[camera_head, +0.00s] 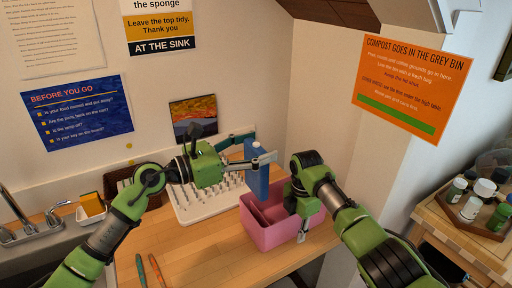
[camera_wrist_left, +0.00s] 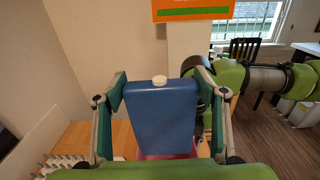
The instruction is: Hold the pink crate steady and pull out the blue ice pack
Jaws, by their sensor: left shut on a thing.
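The blue ice pack (camera_head: 258,183), a flat upright block with a white cap, is held between the fingers of my left gripper (camera_head: 256,153). It also shows in the left wrist view (camera_wrist_left: 160,115), with one finger on each side. The pink crate (camera_head: 275,237) stands on the wooden counter. The pack's lower end overlaps the crate's back left rim; I cannot tell whether it is still inside. My right gripper (camera_head: 304,222) points down at the crate's right side, its fingers partly hidden. I cannot tell whether it is closed on the wall.
A white pegged drying rack (camera_head: 190,211) stands behind and left of the crate. A sink with a tap (camera_head: 22,228) and a sponge (camera_head: 92,204) lie at the left. Orange and green-handled tools (camera_head: 148,270) lie on the front counter. A tray of bottles (camera_head: 478,200) stands far right.

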